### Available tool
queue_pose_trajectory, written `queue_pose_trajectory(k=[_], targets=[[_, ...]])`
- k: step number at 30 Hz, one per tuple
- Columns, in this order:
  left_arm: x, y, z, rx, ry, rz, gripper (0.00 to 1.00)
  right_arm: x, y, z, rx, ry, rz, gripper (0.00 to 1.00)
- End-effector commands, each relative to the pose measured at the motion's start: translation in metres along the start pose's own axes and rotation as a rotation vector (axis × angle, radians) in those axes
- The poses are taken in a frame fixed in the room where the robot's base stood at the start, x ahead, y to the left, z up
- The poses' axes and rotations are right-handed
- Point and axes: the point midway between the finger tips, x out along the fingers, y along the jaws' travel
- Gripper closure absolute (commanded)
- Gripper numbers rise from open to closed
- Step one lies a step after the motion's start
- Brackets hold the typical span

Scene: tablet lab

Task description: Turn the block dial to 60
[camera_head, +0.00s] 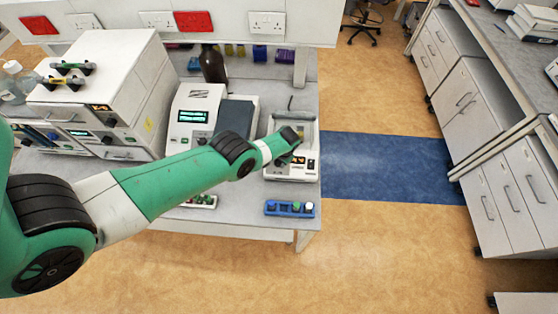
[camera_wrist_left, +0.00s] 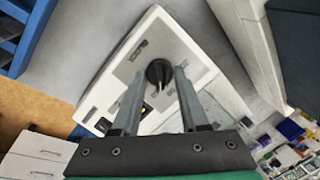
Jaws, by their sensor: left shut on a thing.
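The white block heater (camera_head: 290,174) stands at the right end of the bench, with a small lit display (camera_head: 312,163) on its front. In the left wrist view, its white panel (camera_wrist_left: 128,72) carries a round black dial (camera_wrist_left: 159,70). My left gripper (camera_wrist_left: 158,78) reaches over the panel with its two fingers on either side of the dial, shut on it. In the head view, my left gripper (camera_head: 291,136) is over the heater and hides the dial. The reading on the display is too small to make out. My right gripper is not in view.
A blue rack with caps (camera_head: 290,208) sits in front of the heater. A white instrument with a green display (camera_head: 194,116) and a brown bottle (camera_head: 213,66) are to the left. Stacked white units (camera_head: 95,85) fill the far left. Open floor lies right of the bench.

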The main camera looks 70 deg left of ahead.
Motion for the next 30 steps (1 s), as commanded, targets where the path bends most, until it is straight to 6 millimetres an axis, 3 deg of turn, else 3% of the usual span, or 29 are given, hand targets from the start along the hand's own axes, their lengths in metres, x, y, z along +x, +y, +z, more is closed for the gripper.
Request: queue_pose_trajectory(k=[13,30], targets=[[0.0001,0.0018,0.0008,0.272,-0.002,-0.050,1.00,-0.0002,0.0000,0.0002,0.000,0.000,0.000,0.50],[0.0002,0.0022,0.0006,0.327,-0.002,-0.060,1.00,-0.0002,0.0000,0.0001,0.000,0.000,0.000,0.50]])
